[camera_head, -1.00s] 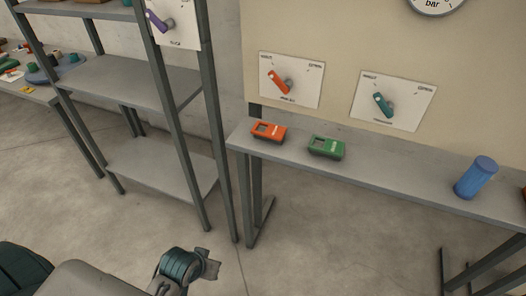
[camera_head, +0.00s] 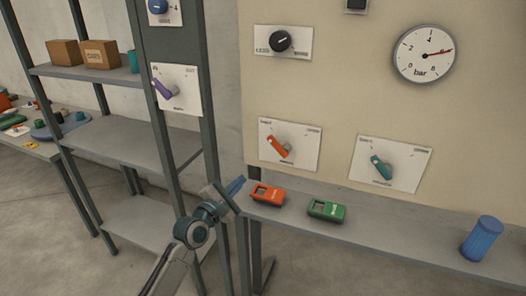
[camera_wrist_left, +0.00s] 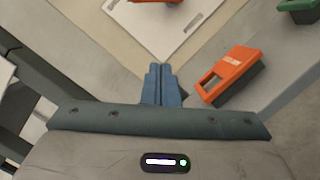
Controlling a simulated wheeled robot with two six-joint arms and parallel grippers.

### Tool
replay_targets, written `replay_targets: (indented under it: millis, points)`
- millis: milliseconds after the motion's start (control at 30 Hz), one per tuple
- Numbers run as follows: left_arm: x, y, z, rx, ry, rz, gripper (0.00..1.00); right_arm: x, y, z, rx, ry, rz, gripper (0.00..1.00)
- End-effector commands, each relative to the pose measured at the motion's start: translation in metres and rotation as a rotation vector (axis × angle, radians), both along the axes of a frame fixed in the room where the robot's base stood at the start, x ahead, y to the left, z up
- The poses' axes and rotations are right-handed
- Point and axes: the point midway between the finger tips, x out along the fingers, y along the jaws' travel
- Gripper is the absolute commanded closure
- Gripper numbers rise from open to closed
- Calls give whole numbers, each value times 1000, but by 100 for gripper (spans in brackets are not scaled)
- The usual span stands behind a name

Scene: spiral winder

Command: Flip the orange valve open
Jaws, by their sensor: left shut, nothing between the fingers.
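The orange valve (camera_head: 278,146) is a lever on a white plate (camera_head: 304,159) on the beige wall panel. Its lever slants from upper left to lower right. In the left wrist view a bit of the orange lever (camera_wrist_left: 160,1) shows at the top edge, cut off. My left gripper (camera_head: 237,186) is below and to the left of the valve, beside the shelf's left end, apart from the valve. In the left wrist view its blue fingers (camera_wrist_left: 161,84) are together with nothing between them. My right gripper is not in view.
An orange device (camera_head: 267,194) and a green device (camera_head: 327,209) lie on the shelf (camera_head: 400,239) below the plates. A teal valve (camera_head: 381,167) is to the right, a purple lever (camera_head: 163,88) on the rack post to the left. A blue cylinder (camera_head: 481,238) stands far right.

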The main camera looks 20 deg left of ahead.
Motion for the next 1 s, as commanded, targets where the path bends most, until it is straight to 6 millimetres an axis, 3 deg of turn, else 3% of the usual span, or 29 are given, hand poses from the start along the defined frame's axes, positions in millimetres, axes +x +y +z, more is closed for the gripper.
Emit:
replay_targets:
  millis: [200,633,767,1000]
  points:
    - [11,10,15,-117,-33,8,100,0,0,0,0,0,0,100]
    - [18,8,16,-118,-32,8,100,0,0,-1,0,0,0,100]
    - [36,4,20,-120,-35,8,100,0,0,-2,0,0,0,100]
    - [85,-6,29,-120,-34,8,100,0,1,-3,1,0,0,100]
